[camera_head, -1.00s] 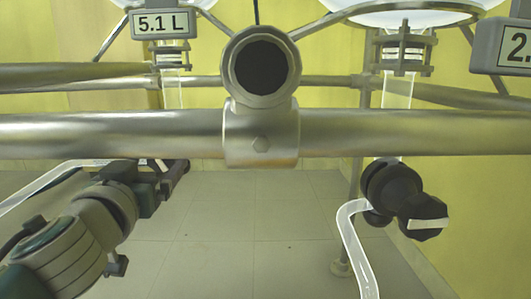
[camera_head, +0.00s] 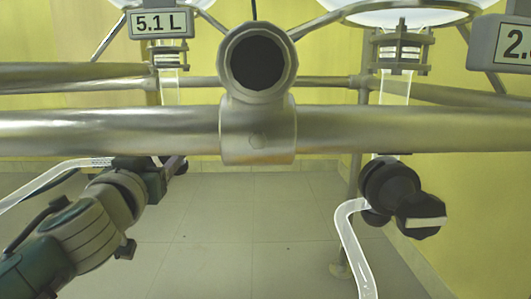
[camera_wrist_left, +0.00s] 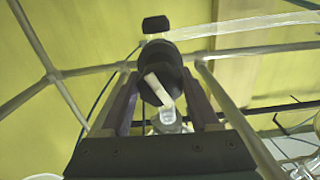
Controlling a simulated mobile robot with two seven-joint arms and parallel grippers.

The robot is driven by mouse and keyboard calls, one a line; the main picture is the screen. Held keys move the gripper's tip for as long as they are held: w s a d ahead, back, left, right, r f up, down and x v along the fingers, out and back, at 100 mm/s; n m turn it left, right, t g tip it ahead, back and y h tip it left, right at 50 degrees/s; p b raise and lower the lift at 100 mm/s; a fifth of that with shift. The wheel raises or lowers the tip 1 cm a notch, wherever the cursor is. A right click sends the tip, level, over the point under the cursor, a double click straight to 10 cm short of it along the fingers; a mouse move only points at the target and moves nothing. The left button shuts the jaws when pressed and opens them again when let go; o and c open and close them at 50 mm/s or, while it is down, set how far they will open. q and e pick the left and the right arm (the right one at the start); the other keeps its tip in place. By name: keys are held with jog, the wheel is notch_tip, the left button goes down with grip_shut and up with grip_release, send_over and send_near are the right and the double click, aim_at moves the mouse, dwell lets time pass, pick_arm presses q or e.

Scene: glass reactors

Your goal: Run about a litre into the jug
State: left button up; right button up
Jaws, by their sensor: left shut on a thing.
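In the left wrist view, a dark round tap handle (camera_wrist_left: 163,76) with a tilted white bar (camera_wrist_left: 158,88) sits between the fingers of my left gripper (camera_wrist_left: 164,95). The gripper is shut on this tap handle. In the head view my left gripper (camera_head: 168,172) is at the left tap, below the front rail, and the arm mostly hides that tap. The left reactor's display (camera_head: 160,24) reads 5.1 L. A clear outlet tube (camera_head: 50,182) runs left from behind my arm. I see no jug that I can make out. My right gripper is out of view.
A thick metal rail (camera_head: 370,128) with a central clamp fitting (camera_head: 257,133) crosses in front. The right reactor has a black tap (camera_head: 392,190), a bent clear tube (camera_head: 352,240) and a partly cut-off display (camera_head: 500,44). Tiled floor (camera_head: 255,240) below is open.

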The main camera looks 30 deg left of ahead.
pick_arm(q)
jog(key=c, duration=0.5)
jog(key=shift+c, duration=0.2)
jog(key=shift+m, duration=0.4)
jog(key=m, duration=0.3)
jog(key=shift+m, duration=0.3)
jog(key=m, duration=0.5)
jog(key=shift+a+r, duration=0.1)
jog(key=m, duration=0.6)
jog(key=shift+m+p, duration=0.4)
jog(key=m+p, duration=0.1)
jog(key=m, duration=0.4)
jog(key=shift+r+m, duration=0.1)
jog(key=shift+m, duration=0.3)
